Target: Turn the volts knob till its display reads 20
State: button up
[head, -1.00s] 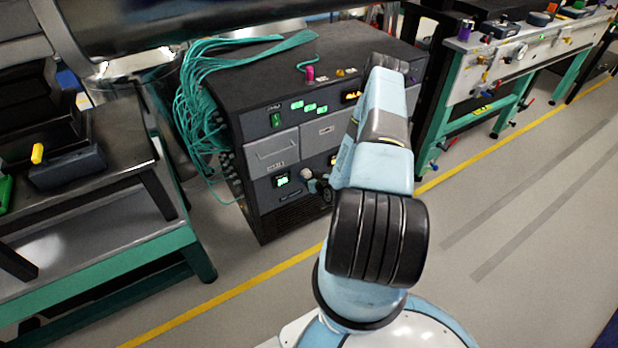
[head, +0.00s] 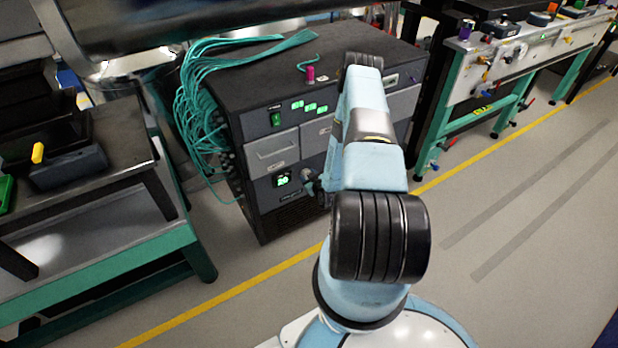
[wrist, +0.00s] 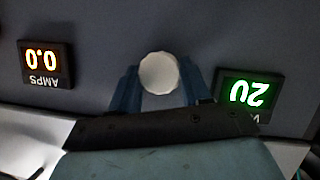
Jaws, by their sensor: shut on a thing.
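The volts knob (wrist: 160,73) is a pale round knob on the dark rack panel, and it sits between the two blue fingers of my gripper (wrist: 161,88) in the wrist view. My gripper is shut on it. The green volts display (wrist: 248,93) is beside the knob, upside down in the wrist view, and appears to read 20; its label is partly hidden by my gripper. In the head view the display (head: 283,180) glows green at the left of the knob (head: 306,173), its digits small. My arm hides the panel to the right.
An amps display (wrist: 44,61) in orange reads 0.0 on the knob's other side. The rack (head: 262,150) carries green cables (head: 200,85) and a pink item (head: 310,73) on top. A bench (head: 110,235) stands left; the floor at right is clear.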

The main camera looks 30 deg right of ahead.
jog(key=shift+n, duration=0.3)
jog(key=o, duration=1.1)
jog(key=shift+c, duration=0.2)
jog(key=shift+s, duration=0.1)
jog(key=v, duration=1.3)
jog(key=shift+s+a, duration=0.25)
jog(key=shift+s, duration=0.1)
